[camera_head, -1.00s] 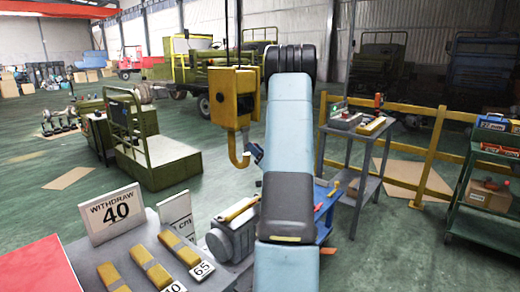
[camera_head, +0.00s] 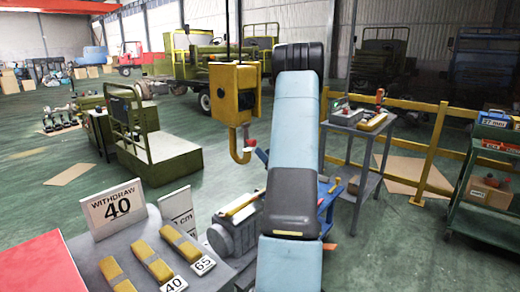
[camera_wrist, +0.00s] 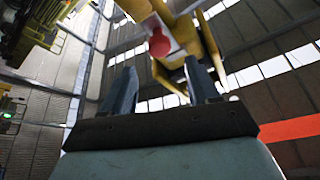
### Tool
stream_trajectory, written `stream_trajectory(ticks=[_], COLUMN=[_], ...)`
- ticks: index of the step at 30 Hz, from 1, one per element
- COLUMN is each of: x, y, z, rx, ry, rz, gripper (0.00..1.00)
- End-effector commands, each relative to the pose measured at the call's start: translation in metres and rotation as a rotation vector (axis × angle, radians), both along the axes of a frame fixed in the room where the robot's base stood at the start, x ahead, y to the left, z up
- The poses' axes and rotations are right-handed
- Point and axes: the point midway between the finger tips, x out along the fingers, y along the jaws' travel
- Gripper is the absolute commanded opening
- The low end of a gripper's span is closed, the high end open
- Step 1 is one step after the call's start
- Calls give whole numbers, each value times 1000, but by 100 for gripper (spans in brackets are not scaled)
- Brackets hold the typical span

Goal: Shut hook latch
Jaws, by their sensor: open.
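The yellow hook (camera_head: 240,152) hangs below a yellow hoist block (camera_head: 233,90) in the head view, left of my arm. A small red tab (camera_head: 250,142) sits at the hook's mouth, probably on the latch. In the wrist view a round red knob (camera_wrist: 160,46) on a pale bar lies ahead, with yellow metal (camera_wrist: 208,45) around it. My gripper (camera_wrist: 160,63) is open, and the knob appears between the fingers' lines, beyond or near their tips; I cannot tell contact. In the head view only a blue finger (camera_head: 262,156) shows; my arm hides the rest.
A grey bench (camera_head: 95,262) with a "WITHDRAW 40" sign (camera_head: 113,209) and yellow bundles stands at front left. A grey motor (camera_head: 233,237) is below the hook. A tool stand (camera_head: 358,135) and a yellow railing (camera_head: 430,160) are to the right.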

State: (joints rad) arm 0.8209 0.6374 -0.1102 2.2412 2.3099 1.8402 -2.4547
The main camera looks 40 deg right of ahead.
Motion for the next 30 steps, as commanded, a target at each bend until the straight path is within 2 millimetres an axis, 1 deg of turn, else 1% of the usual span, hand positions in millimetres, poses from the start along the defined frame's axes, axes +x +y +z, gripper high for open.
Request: stream_trajectory(ticks=[1, 6, 12, 18, 30], x=[-10, -39, -62, -71, -71], y=[-1, -2, -1, -2, -2], z=[-5, -18, -28, -31, -31], rx=[1, 2, 1, 0, 0], ry=[4, 4, 2, 2, 2], rz=[-3, -3, -1, -2, -2], gripper=[60, 60, 60, 60, 60])
